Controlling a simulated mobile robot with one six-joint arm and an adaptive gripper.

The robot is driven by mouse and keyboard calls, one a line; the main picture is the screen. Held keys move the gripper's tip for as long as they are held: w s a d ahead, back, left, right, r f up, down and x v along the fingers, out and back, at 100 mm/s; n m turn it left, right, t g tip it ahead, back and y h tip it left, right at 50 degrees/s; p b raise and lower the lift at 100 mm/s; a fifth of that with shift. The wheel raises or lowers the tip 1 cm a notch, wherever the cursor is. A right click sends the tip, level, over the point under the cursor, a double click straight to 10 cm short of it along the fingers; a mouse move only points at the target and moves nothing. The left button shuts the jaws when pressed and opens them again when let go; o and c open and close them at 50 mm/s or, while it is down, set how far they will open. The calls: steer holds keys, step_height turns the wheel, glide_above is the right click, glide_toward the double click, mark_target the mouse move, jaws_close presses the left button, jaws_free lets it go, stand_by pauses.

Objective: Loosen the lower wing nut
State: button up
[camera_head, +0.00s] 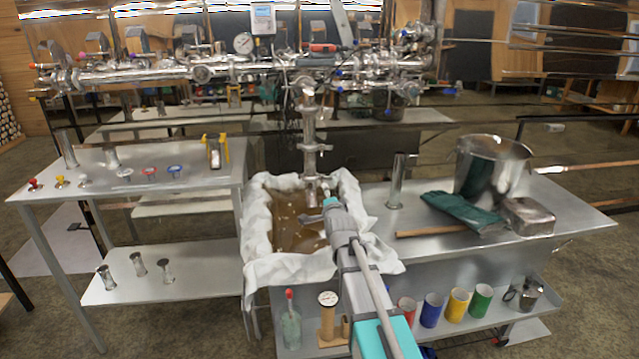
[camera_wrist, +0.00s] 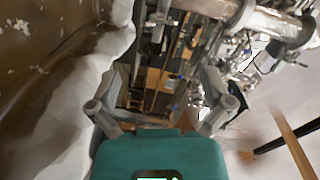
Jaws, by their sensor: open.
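A steel vertical pipe (camera_head: 309,130) hangs from the pipework over a cloth-lined tub. It carries clamps at several heights. A lower clamp (camera_head: 315,148) has a small part jutting to the right; I cannot make out its wing nut clearly. My gripper (camera_head: 318,211) is at the pipe's lower end, over the tub's right side, below that clamp. In the wrist view my gripper (camera_wrist: 163,88) is open, with its two fingers spread and nothing seen between them. Steel pipework (camera_wrist: 215,10) with clamp parts shows above and to the right of the fingers there, apart from them.
The tub's white cloth (camera_head: 262,265) surrounds brown liquid (camera_head: 290,228) left of my arm. On the right bench stand a steel pot (camera_head: 490,165), green gloves (camera_head: 460,212) and a steel cylinder (camera_head: 396,182). A left bench (camera_head: 110,190) holds small parts.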

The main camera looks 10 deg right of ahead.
mark_target(322, 182)
steer(key=w, duration=0.8)
steer(key=w+f, duration=0.1)
steer(key=w, duration=0.3)
steer(key=shift+b, duration=0.35)
steer(key=shift+r, duration=0.1)
steer(key=c, duration=1.1)
steer(key=shift+o, duration=0.2)
steer(key=shift+r+n+p, duration=0.1)
steer(key=shift+n+p, duration=0.4)
steer(key=shift+n, duration=0.5)
steer(key=shift+n+g+h, duration=0.3)
steer(key=shift+n, duration=0.1)
steer(key=o, duration=1.1)
steer(key=shift+c, duration=0.2)
